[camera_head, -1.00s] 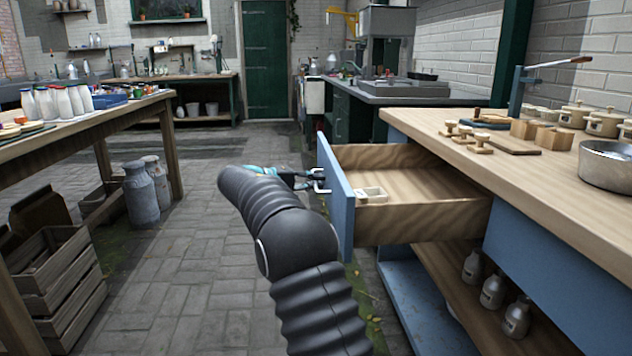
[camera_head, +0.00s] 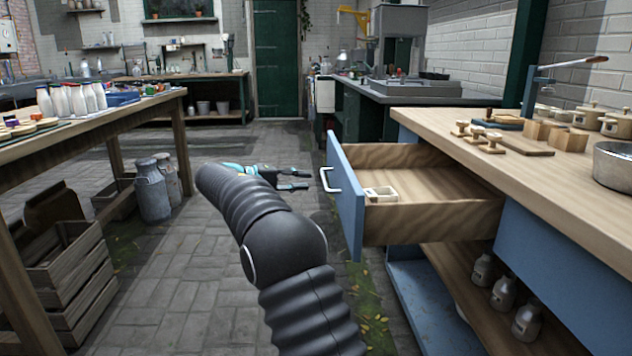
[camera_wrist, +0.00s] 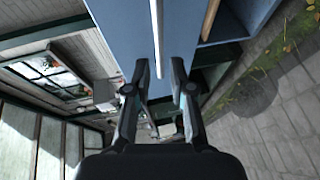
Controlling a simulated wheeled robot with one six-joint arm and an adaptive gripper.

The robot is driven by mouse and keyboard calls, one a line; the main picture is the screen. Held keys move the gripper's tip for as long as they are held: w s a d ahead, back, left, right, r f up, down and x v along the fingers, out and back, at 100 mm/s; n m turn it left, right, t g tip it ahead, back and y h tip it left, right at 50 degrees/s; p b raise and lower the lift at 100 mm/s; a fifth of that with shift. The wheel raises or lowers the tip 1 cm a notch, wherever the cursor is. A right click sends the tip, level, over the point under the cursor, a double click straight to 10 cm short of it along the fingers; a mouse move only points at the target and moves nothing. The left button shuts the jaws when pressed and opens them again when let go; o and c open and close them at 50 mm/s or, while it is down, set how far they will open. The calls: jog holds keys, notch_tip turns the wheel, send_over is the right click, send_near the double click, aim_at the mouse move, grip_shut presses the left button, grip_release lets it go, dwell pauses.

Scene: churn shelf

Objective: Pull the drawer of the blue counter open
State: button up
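The blue counter (camera_head: 560,262) with a wooden top stands at the right. Its drawer (camera_head: 440,218) is pulled well out, with a blue front (camera_head: 346,200) and a small pale box (camera_head: 381,195) inside. A white bar handle (camera_head: 327,180) is on the front.
Wooden stamps (camera_head: 480,135) and a metal pan (camera_head: 613,165) are on the counter top. Bottles (camera_head: 503,292) stand on its lower shelf. A table with milk bottles (camera_head: 72,98), milk cans (camera_head: 152,190) and a wooden crate (camera_head: 75,275) are at the left. The paved floor (camera_head: 185,275) between is clear.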

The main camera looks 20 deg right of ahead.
jog(key=v, duration=0.4)
jog(key=shift+a, duration=0.35)
